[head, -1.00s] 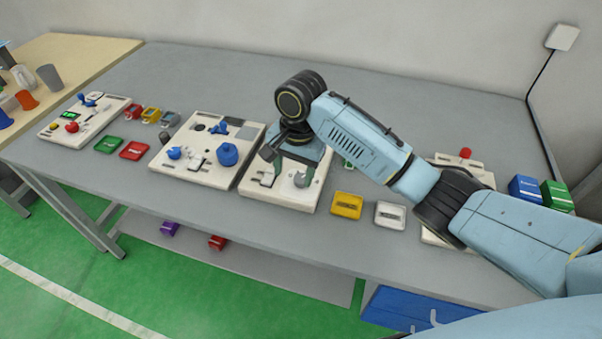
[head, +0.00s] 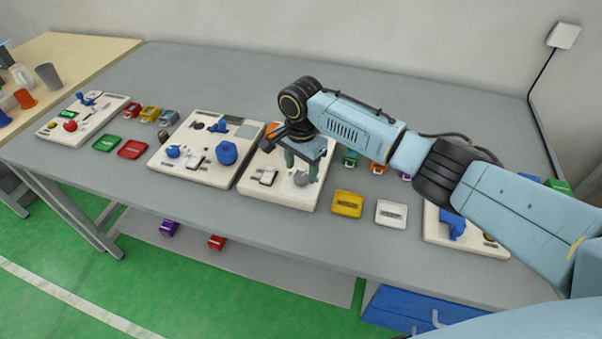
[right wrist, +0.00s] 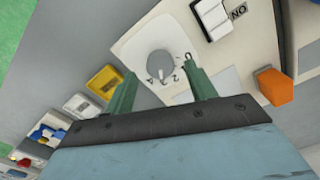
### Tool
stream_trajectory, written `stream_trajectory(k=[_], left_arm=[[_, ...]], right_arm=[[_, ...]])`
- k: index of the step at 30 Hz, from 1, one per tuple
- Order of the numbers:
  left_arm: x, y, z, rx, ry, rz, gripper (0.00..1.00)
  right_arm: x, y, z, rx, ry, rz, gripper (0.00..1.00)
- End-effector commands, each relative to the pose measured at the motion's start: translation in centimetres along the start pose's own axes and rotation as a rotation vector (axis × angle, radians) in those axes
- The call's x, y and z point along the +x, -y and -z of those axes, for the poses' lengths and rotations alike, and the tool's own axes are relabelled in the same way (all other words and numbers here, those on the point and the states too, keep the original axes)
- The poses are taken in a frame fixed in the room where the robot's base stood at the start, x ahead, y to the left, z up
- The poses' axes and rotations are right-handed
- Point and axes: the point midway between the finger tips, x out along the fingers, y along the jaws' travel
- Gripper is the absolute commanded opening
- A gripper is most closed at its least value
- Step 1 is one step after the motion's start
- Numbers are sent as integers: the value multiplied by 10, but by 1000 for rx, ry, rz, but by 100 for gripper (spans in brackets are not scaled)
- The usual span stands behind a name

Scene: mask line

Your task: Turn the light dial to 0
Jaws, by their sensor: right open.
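The light dial (head: 301,179) is a round grey knob on a white panel (head: 278,193) in the middle of the table. In the right wrist view the dial (right wrist: 160,65) shows with the marks 2 and 4 near its lower edge; I cannot tell which mark it points to. My right gripper (head: 301,172) is open, fingers pointing down, just above and behind the dial. In the right wrist view its green fingertips (right wrist: 159,67) appear on either side of the dial; contact cannot be told. My left gripper is not in view.
A white rocker switch (head: 267,177) is left of the dial, and an orange part (right wrist: 275,86) is on the same panel. A yellow bin (head: 347,204) and a white bin (head: 391,214) lie to the right. Another panel with blue knobs (head: 227,152) stands to the left.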

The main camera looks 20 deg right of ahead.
Motion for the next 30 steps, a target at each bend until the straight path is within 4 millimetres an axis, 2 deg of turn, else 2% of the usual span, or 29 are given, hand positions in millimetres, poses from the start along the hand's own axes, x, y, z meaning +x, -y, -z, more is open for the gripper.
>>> stream_trajectory(k=[1, 6, 16, 26, 30], left_arm=[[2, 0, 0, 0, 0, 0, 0], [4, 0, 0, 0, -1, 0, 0], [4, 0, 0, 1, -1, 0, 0], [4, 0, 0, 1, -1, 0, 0], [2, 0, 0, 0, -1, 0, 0]], right_arm=[[8, 0, 0, -1, 0, -2, 56], [20, 0, 0, -2, 0, 0, 56], [22, 0, 0, -2, 0, 1, 55], [22, 0, 0, -2, 0, 1, 11], [22, 0, 0, -5, 0, 0, 11]])
